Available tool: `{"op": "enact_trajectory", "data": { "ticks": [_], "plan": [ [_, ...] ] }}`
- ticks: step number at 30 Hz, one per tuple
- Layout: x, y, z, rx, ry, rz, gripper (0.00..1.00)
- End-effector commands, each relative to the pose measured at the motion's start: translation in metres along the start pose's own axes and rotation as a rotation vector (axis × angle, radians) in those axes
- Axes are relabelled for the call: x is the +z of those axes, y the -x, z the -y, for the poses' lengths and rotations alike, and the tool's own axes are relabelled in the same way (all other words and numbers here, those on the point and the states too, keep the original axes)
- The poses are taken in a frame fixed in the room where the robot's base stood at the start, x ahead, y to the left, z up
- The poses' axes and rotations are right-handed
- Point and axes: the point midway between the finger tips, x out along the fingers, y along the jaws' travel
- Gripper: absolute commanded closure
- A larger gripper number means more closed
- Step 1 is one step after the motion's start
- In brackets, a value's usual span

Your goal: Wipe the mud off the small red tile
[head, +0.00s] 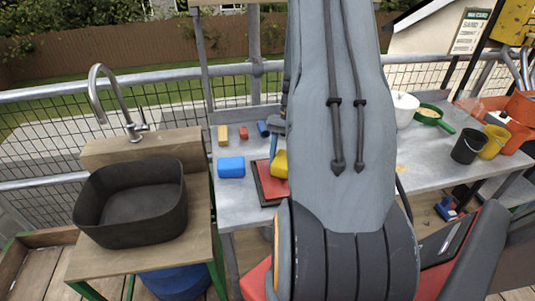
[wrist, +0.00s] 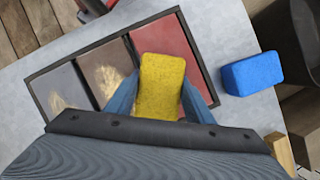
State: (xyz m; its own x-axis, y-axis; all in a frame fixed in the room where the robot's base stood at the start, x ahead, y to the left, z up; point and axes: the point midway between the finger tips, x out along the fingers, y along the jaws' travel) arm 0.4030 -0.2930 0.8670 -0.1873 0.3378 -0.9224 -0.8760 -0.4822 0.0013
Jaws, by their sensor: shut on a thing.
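My gripper (wrist: 160,100) is shut on a yellow sponge (wrist: 162,72), with one finger on each side. The sponge is over the lower left part of the red tile (wrist: 182,38); I cannot tell whether it touches. The visible part of this tile looks clean; the rest is hidden by the sponge and my gripper. The tile lies at the right end of a dark frame (wrist: 208,92). In the head view the red tile (head: 268,181) shows left of my arm, with the yellow sponge (head: 280,165) at its right side.
A brownish tile (wrist: 104,60) and a grey tile (wrist: 58,80), both with tan mud patches, share the frame. A blue block (head: 231,167) lies left of it. Small blocks lie behind. A dark basin (head: 130,205) stands left; bowls and buckets (head: 468,145) stand right.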

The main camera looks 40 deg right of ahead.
Motion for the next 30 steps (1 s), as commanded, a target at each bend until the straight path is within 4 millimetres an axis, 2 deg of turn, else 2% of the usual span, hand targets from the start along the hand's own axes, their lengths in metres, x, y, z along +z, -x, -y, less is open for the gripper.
{"op": "enact_trajectory", "data": {
  "ticks": [1,18,30],
  "plan": [
    [0.005,0.015,0.001,-0.001,0.002,-0.006,0.73],
    [0.026,0.058,0.005,0.003,0.01,-0.003,0.73],
    [0.029,0.065,0.006,0.003,0.012,-0.003,0.73]
  ]
}}
